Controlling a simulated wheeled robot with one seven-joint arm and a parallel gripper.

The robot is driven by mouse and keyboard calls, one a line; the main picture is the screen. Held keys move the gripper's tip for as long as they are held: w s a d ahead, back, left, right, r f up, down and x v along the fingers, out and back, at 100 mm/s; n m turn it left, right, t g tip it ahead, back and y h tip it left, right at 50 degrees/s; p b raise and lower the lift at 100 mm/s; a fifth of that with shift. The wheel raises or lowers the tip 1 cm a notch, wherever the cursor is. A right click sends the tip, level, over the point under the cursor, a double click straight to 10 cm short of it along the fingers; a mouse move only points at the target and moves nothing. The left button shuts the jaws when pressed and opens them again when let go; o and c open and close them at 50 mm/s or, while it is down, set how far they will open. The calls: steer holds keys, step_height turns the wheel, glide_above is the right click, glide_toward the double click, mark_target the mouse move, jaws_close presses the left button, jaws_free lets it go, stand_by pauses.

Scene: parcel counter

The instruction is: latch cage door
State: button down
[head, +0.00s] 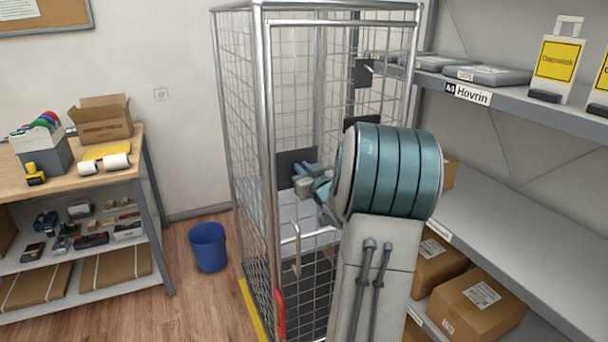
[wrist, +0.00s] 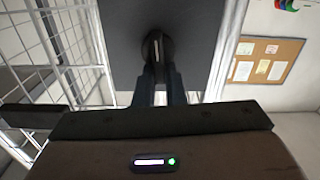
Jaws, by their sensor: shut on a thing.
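The wire mesh cage (head: 229,120) stands in the middle of the head view. Its door (head: 345,22), a tube frame with mesh, faces me; I cannot tell whether it sits flush with the frame. A dark latch plate (head: 288,160) is on the door at mid height. My gripper (head: 300,180) is at this plate, partly hidden by my arm. In the wrist view, my gripper (wrist: 159,72) is shut on a dark latch knob (wrist: 157,46), which stands out from the plate (wrist: 115,45). The fingertips cover part of the knob.
A blue bin (head: 208,248) stands on the floor left of the cage. A workbench (head: 60,178) with boxes is farther left. Shelving (head: 490,200) with parcels is close on the right. A red handle (head: 280,312) is low on the cage.

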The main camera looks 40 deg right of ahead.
steer(key=n+b, duration=0.3)
steer(key=b, duration=0.2)
steer(key=a+f+n+b, duration=0.1)
steer(key=n+b, duration=0.3)
steer(key=b, duration=0.1)
steer(key=n+b, duration=0.4)
steer(key=b, duration=0.1)
steer(key=shift+w+a+f+b, duration=0.15)
steer(key=shift+a+f+b, duration=0.15)
steer(key=shift+b, duration=0.1)
steer(key=n+b, duration=0.3)
steer(key=shift+f+n, duration=0.15)
steer(key=shift+n, duration=0.15)
steer(key=shift+n+b, duration=0.95)
steer(key=shift+n, duration=0.15)
steer(key=c, duration=1.5)
jaws_free()
